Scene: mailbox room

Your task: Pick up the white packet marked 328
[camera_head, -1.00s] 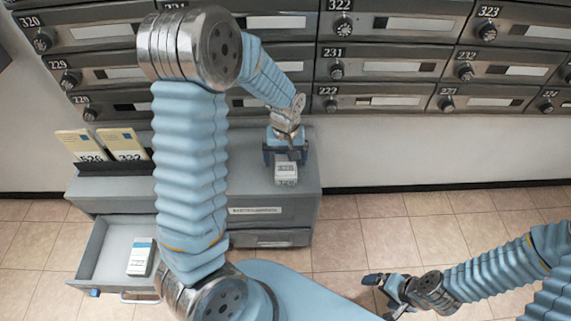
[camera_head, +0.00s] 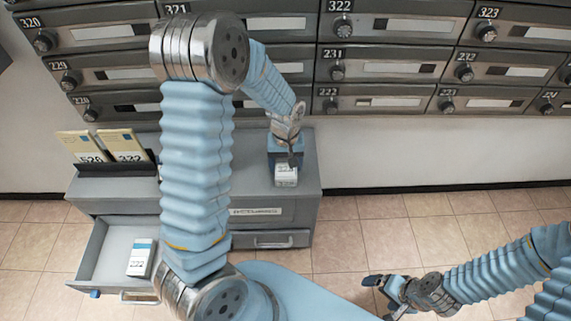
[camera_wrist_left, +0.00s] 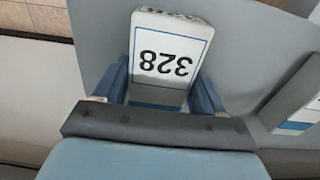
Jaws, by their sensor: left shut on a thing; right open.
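The white packet marked 328 (camera_wrist_left: 168,58) fills the middle of the left wrist view, with a blue line under its number. My left gripper's blue fingers are on both sides of it, shut on it. In the head view the packet (camera_head: 286,176) shows small at the front of the left gripper (camera_head: 285,160), over the right end of the grey cabinet's top (camera_head: 235,170). Whether it touches the top cannot be told. My right gripper (camera_head: 384,292) is open and empty, low over the floor at the lower right.
An open drawer (camera_head: 92,262) at the lower left holds another white packet (camera_head: 140,258) with a blue band. Yellowish envelopes (camera_head: 124,146) stand in a dark holder (camera_head: 110,170) on the cabinet's left. Grey mailboxes (camera_head: 390,70) line the wall behind. The floor at right is clear.

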